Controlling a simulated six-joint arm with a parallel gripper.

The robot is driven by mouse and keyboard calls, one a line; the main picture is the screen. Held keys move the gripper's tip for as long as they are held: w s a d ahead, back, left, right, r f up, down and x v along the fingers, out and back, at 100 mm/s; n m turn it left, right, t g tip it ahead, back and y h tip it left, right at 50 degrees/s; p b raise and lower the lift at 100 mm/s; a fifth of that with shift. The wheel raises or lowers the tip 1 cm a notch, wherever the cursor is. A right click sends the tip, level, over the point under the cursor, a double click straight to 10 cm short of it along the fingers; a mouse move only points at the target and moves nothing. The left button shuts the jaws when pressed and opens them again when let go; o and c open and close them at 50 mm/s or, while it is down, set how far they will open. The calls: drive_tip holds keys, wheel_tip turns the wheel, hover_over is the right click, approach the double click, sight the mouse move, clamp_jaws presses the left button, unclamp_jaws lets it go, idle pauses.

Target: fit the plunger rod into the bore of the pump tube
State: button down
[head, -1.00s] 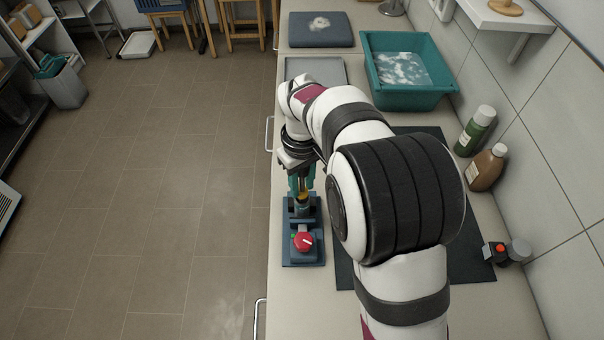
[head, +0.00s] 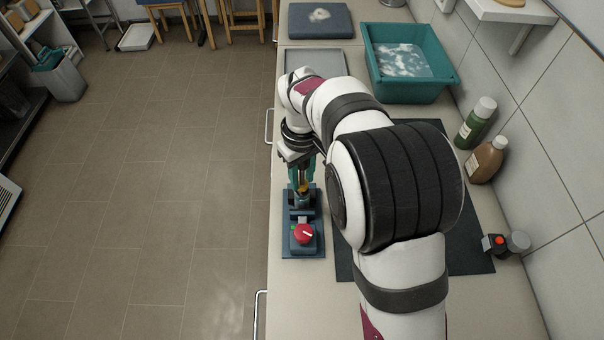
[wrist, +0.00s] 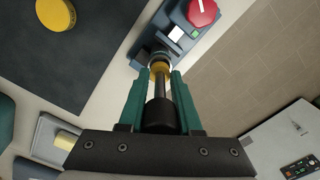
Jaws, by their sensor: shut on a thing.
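The plunger rod (wrist: 161,95) is dark, with a black end near the palm and a yellow band at its far end. My gripper (wrist: 164,78) is shut on it, with a teal finger on each side. The pump tube (wrist: 157,57) stands on a blue base with a red knob; its ringed top shows just beyond the yellow band. In the head view my gripper (head: 302,180) is directly above the tube (head: 302,199). The rod's lower end is at the tube's mouth. I cannot tell whether it is inside the bore.
The blue base (head: 307,252) sits near the counter's left edge. A dark mat (head: 470,255) lies to the right. A teal basin (head: 408,92), grey tray (head: 330,62) and two bottles are farther back. A yellow round object (wrist: 56,15) lies on the mat.

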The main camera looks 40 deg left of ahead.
drive_tip(key=shift+f, duration=1.15)
drive_tip(key=c, duration=0.5)
unclamp_jaws()
wheel_tip(320, 180, up, 16)
drive_tip(key=shift+f, duration=0.1)
